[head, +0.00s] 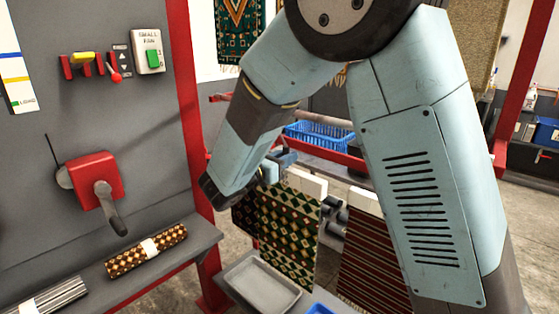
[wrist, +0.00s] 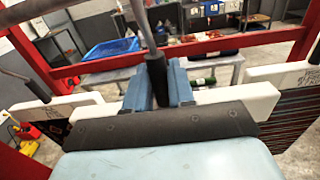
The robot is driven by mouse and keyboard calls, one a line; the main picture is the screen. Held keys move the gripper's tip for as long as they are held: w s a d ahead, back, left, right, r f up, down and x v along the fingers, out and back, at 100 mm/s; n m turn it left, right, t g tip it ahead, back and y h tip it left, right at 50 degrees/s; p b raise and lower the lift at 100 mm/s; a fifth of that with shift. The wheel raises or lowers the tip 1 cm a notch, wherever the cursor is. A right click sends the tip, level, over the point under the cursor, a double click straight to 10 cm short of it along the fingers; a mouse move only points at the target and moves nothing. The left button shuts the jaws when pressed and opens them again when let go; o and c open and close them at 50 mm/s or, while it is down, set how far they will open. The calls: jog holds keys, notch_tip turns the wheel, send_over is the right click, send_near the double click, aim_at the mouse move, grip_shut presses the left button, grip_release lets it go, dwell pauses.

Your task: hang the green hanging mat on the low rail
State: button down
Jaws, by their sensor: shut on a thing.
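The green hanging mat (head: 287,240), with a cream diamond pattern, hangs down below my gripper (head: 268,172) in the head view. A white header bar at its top shows in the wrist view (wrist: 235,101), just beyond the gripper. My gripper's blue fingers (wrist: 158,85) are shut on a black grip at the foot of a grey stem, which rises from the mat's header. The stem's upper end is out of frame. A red horizontal rail (wrist: 210,52) crosses behind the mat; I cannot tell whether it is the low rail.
A dark mat (head: 243,217) hangs close on the left, a red striped mat (head: 372,265) on the right. A grey tray (head: 262,283) lies below. A control panel with a red crank housing (head: 90,178) stands left. A blue basket (head: 315,136) is behind.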

jog(key=shift+x, duration=1.55)
jog(key=x, duration=0.6)
jog(key=shift+r, duration=0.15)
jog(key=shift+f, duration=2.05)
